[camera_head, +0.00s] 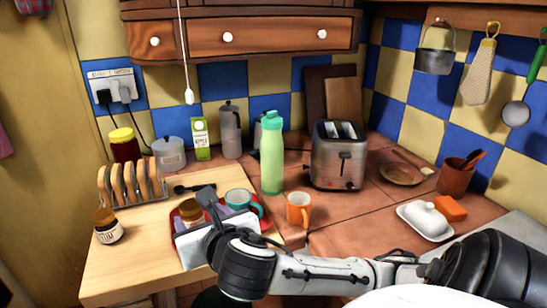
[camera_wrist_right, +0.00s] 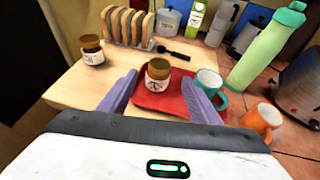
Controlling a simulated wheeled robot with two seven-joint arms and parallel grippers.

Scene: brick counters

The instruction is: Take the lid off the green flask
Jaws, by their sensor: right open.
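The green flask (camera_head: 271,160) stands upright on the brick counter, left of the toaster, with its teal-green lid (camera_head: 271,120) on top. In the right wrist view the flask (camera_wrist_right: 262,55) is at the upper right, and its lid (camera_wrist_right: 290,14) shows too. My right gripper (camera_head: 207,207) is over the front of the wooden board, left of and nearer than the flask. In the right wrist view its two purple fingers (camera_wrist_right: 160,97) are spread with a gap between them, and a small jar shows beyond. It is apart from the flask. My left gripper is not in view.
A teal mug (camera_head: 238,199) and an orange mug (camera_head: 299,209) stand in front of the flask. A red tray (camera_wrist_right: 150,102) with a brown-lidded jar (camera_wrist_right: 158,73) lies near my right fingers. The toaster (camera_head: 338,160) stands right of the flask. A toast rack (camera_head: 130,183) is at left.

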